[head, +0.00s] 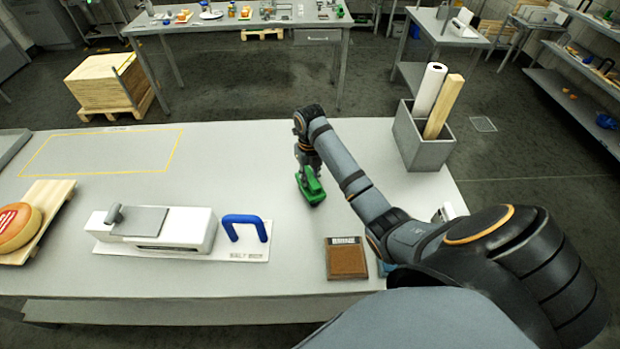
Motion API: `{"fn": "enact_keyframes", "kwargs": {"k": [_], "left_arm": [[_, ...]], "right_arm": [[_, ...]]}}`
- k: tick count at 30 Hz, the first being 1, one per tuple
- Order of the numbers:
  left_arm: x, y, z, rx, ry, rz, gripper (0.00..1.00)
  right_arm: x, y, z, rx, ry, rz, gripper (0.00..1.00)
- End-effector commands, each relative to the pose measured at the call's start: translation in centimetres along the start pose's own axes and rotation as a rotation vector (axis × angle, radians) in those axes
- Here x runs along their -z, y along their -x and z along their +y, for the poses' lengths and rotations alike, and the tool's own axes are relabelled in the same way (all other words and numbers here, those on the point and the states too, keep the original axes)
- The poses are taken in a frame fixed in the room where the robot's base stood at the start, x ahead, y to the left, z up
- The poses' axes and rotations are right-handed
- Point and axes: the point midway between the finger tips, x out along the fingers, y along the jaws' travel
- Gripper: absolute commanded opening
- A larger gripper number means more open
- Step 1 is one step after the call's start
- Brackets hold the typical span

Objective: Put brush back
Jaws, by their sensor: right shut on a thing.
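My right gripper (307,164) points down over the middle of the grey-white table (230,150) and is shut on the green brush (313,192). The brush is at or just above the table top; I cannot tell if it touches. The fingers hide part of its upper side. A brown rectangular pad (347,261) with a dark lettered strip lies nearer the front edge, below the brush in the picture. My left gripper is not in view.
A white slicer-like device (185,232) and a blue handle (246,222) sit on a white board to the left. A cheese wheel (16,226) lies on a wooden board at far left. A yellow-outlined area (100,152) is bare.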

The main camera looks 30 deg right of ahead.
Motion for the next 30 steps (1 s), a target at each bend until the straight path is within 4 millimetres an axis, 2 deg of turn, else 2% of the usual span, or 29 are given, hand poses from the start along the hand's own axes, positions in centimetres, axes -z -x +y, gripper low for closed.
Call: {"fn": "enact_keyframes", "kwargs": {"k": [5, 6, 10, 18, 21, 23, 26, 27, 30], "left_arm": [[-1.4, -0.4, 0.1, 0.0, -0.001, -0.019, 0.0], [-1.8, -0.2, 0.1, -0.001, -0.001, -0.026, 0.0], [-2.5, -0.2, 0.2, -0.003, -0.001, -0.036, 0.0], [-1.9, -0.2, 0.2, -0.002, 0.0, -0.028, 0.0], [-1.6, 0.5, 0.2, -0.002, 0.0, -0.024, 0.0], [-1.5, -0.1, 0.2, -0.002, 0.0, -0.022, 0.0], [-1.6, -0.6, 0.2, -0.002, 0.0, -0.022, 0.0], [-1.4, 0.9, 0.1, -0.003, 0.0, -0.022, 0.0], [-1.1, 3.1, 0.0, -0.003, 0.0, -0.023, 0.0]], "right_arm": [[0.0, -0.4, 0.0, 0.001, 0.0, 0.0, 0.0], [0.0, -0.3, -0.1, 0.001, 0.0, 0.0, 0.28], [0.0, -0.3, 0.0, 0.001, 0.0, 0.0, 0.46], [0.0, -0.2, 0.0, 0.001, 0.0, 0.0, 0.47], [0.0, 0.5, 0.0, 0.001, 0.0, -0.001, 0.47], [-0.1, 1.0, 0.0, 0.001, 0.0, -0.005, 0.47], [-0.2, 3.1, -0.1, 0.003, 0.001, -0.008, 0.47], [-0.1, 5.1, -0.1, 0.002, 0.0, -0.005, 0.47], [0.0, 8.1, 0.0, 0.001, 0.0, -0.002, 0.47]]}}
